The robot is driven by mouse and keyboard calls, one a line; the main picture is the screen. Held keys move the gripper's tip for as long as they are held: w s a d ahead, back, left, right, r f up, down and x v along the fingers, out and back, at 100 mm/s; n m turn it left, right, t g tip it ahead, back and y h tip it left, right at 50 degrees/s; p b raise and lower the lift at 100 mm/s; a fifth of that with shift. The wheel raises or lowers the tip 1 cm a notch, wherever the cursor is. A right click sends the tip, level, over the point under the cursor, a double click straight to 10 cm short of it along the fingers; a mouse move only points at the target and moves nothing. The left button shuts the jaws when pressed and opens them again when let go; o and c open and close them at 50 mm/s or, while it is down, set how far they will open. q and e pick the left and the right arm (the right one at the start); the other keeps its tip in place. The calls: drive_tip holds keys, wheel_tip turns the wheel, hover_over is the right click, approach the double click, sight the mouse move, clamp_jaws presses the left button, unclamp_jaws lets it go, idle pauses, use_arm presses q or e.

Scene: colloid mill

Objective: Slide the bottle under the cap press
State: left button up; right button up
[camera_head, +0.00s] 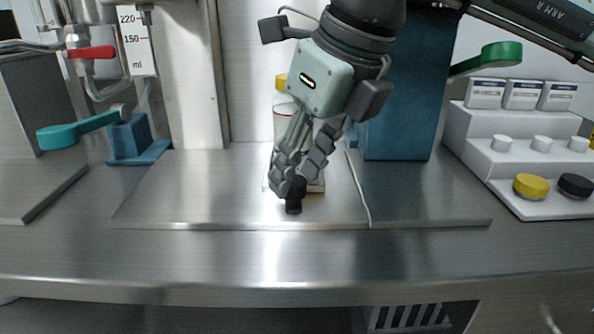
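A pale bottle (282,117) stands on the steel plate (200,200), mostly hidden behind my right gripper. A yellow part (281,81) shows just above it; I cannot tell whether it is the bottle's cap or part of a press. A tall blue column (400,110) with a green lever (487,58) stands to the right and looks like the cap press. My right gripper (300,187) points down in front of the bottle, its fingers low near the plate. Whether the fingers touch or grip the bottle is hidden. My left gripper is out of view.
At left are a red-handled valve (92,52), a volume scale (136,42) and a teal lever (75,131) on a blue block. At right, a white stepped stand (487,157) holds boxes, white caps, a yellow cap (530,186) and a black one. The plate's left part is clear.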

drive_tip(key=shift+w+a+f, duration=0.15)
drive_tip(key=shift+f, duration=0.4)
clamp_jaws()
